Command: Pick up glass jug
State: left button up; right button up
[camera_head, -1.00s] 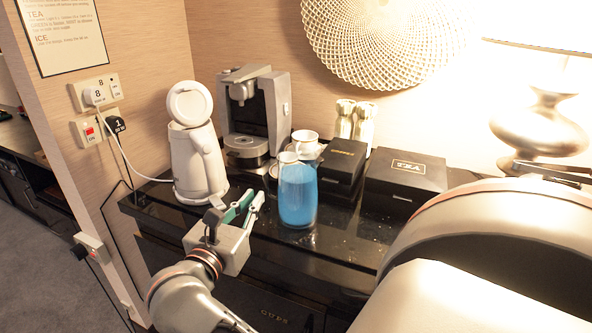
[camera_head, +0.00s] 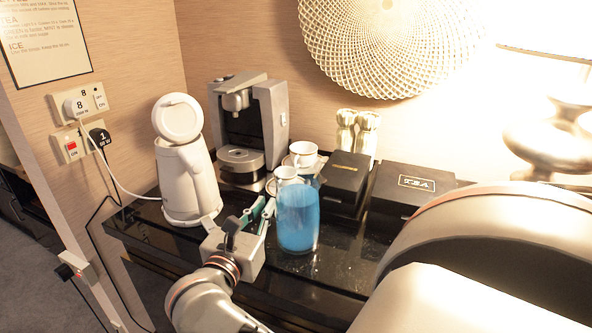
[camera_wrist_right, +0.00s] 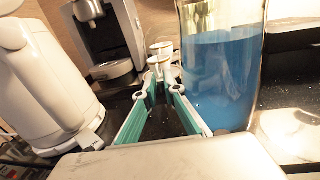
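The glass jug (camera_head: 298,222), filled with blue liquid, stands upright on the dark counter in the head view. It also shows large, just right of the fingers, in the right wrist view (camera_wrist_right: 222,75). My right gripper (camera_head: 262,208) is at the jug's left side, low over the counter. In the right wrist view its two green-lined fingers (camera_wrist_right: 160,90) are apart with nothing held between them. I cannot make out the jug's handle clearly or tell whether a finger touches it. My left gripper is not in view.
A white kettle (camera_head: 188,182) stands left of the gripper, with a coffee machine (camera_head: 262,120) behind. White cups (camera_head: 303,153) sit behind the jug. A black box (camera_head: 345,180) and a tea box (camera_head: 412,190) are to its right. The counter just right of the jug is clear.

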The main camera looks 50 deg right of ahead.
jog(key=shift+d, duration=0.1)
jog(key=shift+s, duration=0.1)
grip_shut()
jog(key=shift+r, duration=0.15)
